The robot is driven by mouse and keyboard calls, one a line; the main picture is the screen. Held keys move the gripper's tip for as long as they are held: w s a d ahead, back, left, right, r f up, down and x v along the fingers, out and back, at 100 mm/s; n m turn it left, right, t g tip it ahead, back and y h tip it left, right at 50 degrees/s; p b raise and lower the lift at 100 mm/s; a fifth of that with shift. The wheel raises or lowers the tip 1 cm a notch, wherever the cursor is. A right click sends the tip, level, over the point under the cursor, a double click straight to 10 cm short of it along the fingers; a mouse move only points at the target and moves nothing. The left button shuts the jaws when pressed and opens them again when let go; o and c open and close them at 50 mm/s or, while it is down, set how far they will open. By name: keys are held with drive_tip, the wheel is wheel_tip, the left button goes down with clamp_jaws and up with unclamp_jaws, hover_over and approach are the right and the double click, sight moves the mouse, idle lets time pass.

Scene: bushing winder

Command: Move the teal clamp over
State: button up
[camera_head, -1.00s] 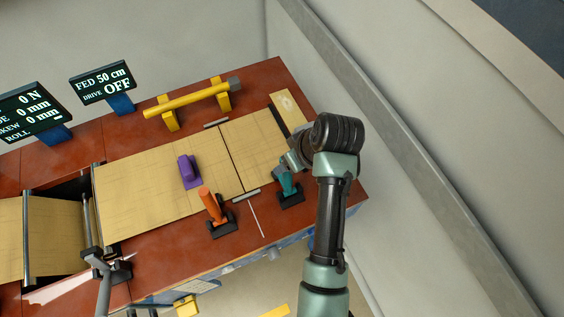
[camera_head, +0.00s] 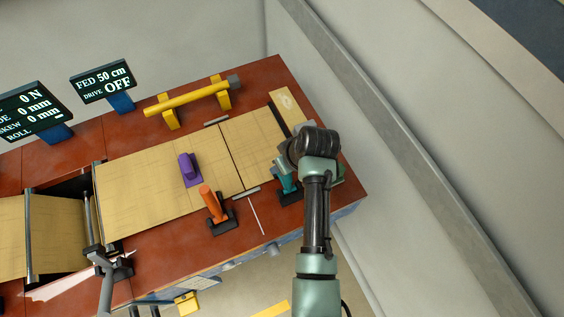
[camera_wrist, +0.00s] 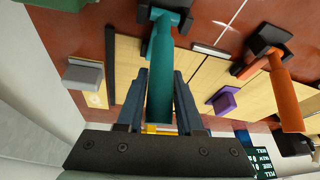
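The teal clamp (camera_head: 285,176) stands at the near right edge of the tan sheet, with its dark base (camera_head: 289,198) on the red-brown table. In the wrist view its teal handle (camera_wrist: 161,75) runs between the two fingers of my gripper (camera_wrist: 161,76). The fingers lie on either side of the handle, with narrow gaps seeming to show beside it. I take the gripper as open around the handle; contact at the tips is hard to judge. In the head view my arm hides the fingers.
An orange clamp (camera_head: 212,203) and a purple block (camera_head: 189,168) stand to the left. The wrist view shows a grey block (camera_wrist: 83,73) at left. A yellow bar (camera_head: 186,99) lies on yellow supports behind. A sign (camera_head: 102,83) reads FED 50 cm, DRIVE OFF.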

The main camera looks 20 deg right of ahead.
clamp_jaws()
idle(1.1)
